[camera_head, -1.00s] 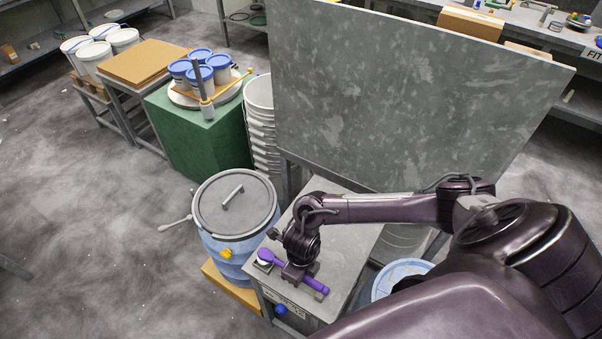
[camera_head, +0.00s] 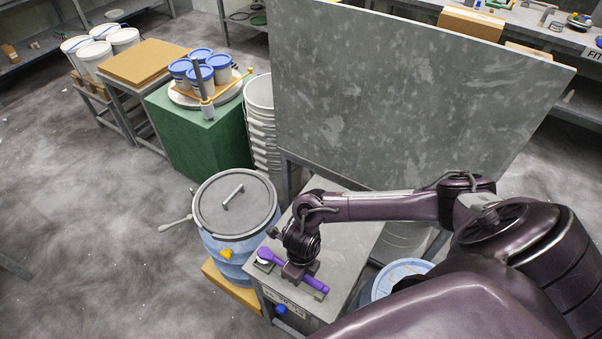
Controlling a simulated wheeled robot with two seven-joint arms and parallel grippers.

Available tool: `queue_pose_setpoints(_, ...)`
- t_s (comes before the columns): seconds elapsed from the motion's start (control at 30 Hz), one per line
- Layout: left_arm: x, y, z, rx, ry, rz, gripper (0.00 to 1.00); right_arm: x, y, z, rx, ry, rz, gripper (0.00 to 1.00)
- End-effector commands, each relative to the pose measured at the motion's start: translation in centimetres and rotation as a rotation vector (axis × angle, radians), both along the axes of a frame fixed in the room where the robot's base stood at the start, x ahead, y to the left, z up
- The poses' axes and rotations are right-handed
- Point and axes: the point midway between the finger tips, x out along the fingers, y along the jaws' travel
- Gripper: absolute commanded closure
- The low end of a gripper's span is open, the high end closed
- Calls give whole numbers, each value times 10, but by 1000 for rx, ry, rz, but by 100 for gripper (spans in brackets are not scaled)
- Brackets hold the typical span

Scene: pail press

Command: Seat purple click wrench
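The purple click wrench (camera_head: 314,284) lies slantwise over a narrow grey holder (camera_head: 323,296) on the grey bench top, its head end at the upper left by a small pale disc. My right gripper (camera_head: 296,275) points down across the middle of the wrench and appears shut on it. The gripper covers the middle of the wrench, and its fingertips are largely hidden. The wrench looks level with the holder, but I cannot tell whether it is fully down in it. My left gripper is not in view.
A lidded blue drum (camera_head: 238,243) stands just left of the bench (camera_head: 345,260). A tall grey panel (camera_head: 410,95) rises behind it. A blue-rimmed pail (camera_head: 402,272) is at the bench's right, partly behind my arm. White buckets (camera_head: 258,95) are stacked beyond. The floor at left is open.

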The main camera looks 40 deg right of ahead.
Motion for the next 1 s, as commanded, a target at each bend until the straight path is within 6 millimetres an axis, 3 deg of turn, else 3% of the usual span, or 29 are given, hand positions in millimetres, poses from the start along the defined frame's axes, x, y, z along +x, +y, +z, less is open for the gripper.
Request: queue_pose_setpoints(1.0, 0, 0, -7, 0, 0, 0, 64, 0, 0, -4, 1, -2, 0, 100)
